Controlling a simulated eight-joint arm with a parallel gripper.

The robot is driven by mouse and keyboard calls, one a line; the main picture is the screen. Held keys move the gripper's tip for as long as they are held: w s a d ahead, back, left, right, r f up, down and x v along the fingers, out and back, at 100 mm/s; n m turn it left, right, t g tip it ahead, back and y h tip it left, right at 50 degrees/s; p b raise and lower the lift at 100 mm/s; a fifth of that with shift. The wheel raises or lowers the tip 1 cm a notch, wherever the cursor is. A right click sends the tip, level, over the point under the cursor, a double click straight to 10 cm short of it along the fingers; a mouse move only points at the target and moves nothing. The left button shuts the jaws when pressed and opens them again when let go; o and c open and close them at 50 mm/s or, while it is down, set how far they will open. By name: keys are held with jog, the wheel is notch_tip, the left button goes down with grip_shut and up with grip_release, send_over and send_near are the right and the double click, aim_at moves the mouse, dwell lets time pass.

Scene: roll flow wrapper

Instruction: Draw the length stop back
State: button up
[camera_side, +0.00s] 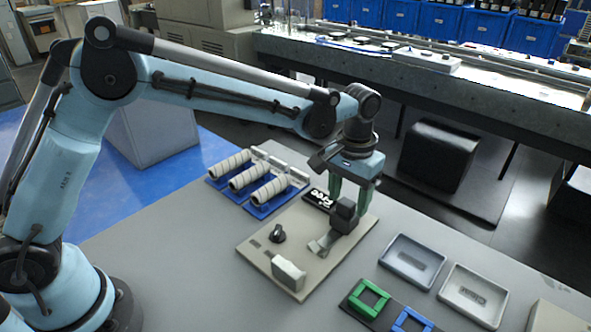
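The wrapper's beige base plate (262,262) lies flat on the grey table. A dark block (344,216) stands toward its right side, with a flat metal piece (322,244) at its foot. A pale upright block (288,273) stands near the plate's front edge. I cannot tell for sure which of these is the length stop. A black knob (278,233) sits at the left of the plate. My gripper (350,200) points down at the dark block, its green fingers apart and on either side of the block's top. Whether they touch it is unclear.
Several white rolls on blue holders (246,180) lie behind the plate, near a black display panel (319,199). A grey-blue tray (412,261) and a white tray (473,295) are at right. A green frame (369,299) and a blue frame (411,321) lie in front.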

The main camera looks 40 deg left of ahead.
aim_at(347, 201)
jog(key=shift+s, duration=0.1)
notch_tip(347, 201, up, 12)
dwell(0.8)
jog(key=s+a+r+t, duration=0.2)
jog(key=s+a+t, duration=0.2)
jog(key=s+a, duration=0.5)
jog(key=s+a+f+t, duration=0.3)
jog(key=s+a+f, duration=0.3)
jog(key=s+a, duration=0.1)
jog(key=shift+s+a+f, duration=0.25)
jog(key=shift+s+f, duration=0.05)
jog(key=shift+s, duration=0.3)
